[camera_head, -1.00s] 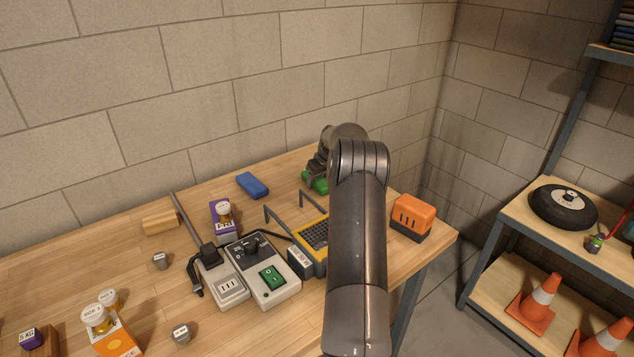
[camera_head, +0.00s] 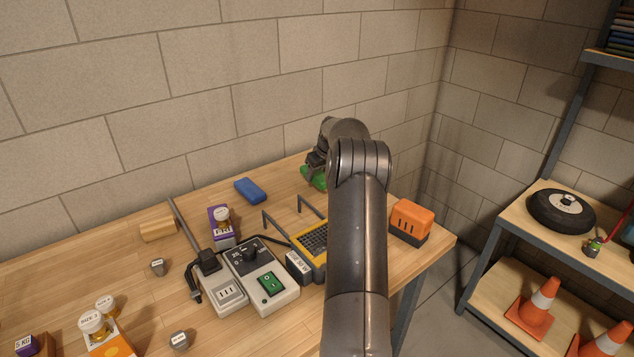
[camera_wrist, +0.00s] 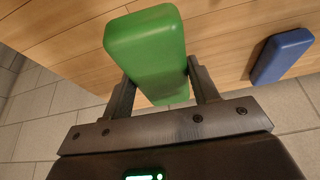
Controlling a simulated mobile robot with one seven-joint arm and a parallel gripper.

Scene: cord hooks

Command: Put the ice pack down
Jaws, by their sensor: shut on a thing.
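The ice pack is a green, rounded block (camera_head: 312,178) at the back of the workbench, partly hidden by my arm. In the wrist view the green ice pack (camera_wrist: 148,45) sits between the two fingers of my gripper (camera_wrist: 163,84), one finger against each side. My gripper (camera_head: 317,170) is shut on it, close to the bench top. I cannot tell whether the pack touches the wood.
A similar blue block (camera_head: 250,190) lies left of the gripper, also in the wrist view (camera_wrist: 282,56). Bare wood lies around the blue block.

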